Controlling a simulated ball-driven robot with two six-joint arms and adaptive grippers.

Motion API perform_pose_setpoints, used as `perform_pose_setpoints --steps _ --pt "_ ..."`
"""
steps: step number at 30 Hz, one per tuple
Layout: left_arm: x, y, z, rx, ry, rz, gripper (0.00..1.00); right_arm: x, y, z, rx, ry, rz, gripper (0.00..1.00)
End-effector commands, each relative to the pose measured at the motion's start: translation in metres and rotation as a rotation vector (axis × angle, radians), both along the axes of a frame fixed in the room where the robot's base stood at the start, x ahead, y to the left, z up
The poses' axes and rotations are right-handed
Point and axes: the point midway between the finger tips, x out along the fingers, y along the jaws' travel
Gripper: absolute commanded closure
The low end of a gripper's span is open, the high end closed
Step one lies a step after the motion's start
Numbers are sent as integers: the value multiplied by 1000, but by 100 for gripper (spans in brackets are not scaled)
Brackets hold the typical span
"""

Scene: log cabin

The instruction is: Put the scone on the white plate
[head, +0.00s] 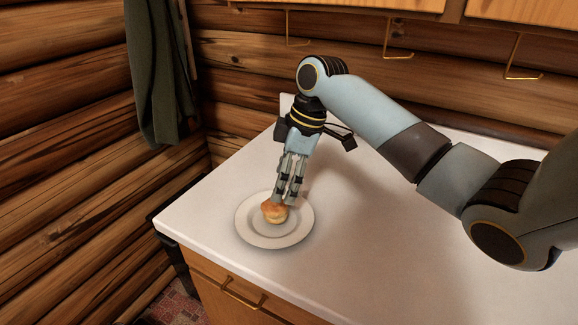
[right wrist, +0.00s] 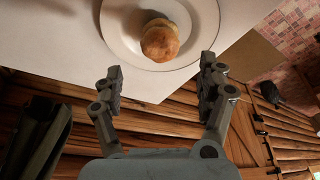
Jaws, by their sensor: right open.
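The scone (head: 274,212) is a small golden-brown bun resting on the white plate (head: 247,222) near its middle. The plate lies on the white countertop near its left corner. My right gripper (head: 283,201) is just above and behind the scone in the head view. In the right wrist view the scone (right wrist: 160,42) sits on the plate (right wrist: 112,22), beyond the fingertips. The fingers of the right gripper (right wrist: 163,75) are spread apart with nothing between them. My left gripper is not in view.
The white countertop (head: 345,270) is otherwise clear to the right of the plate. Log walls (head: 70,200) stand behind and to the left. A dark green cloth (head: 158,75) hangs at the back left. Wooden cabinets with handles are above, and a drawer (head: 243,293) is below the counter.

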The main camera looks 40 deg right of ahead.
Motion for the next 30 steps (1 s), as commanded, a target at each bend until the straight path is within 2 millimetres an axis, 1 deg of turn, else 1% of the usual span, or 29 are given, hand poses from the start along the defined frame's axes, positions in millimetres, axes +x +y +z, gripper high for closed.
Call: perform_pose_setpoints --steps 1,3,6,9,30 --pt "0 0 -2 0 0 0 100 -1 -4 9 -2 -3 0 25" --pt "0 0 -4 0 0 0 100 -4 -6 21 -3 -2 1 25" --pt "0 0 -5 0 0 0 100 -6 -9 32 -1 -1 0 25" --pt "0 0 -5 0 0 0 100 -7 -10 39 0 0 -1 25" --pt "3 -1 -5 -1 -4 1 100 -8 -10 40 2 0 -1 25"
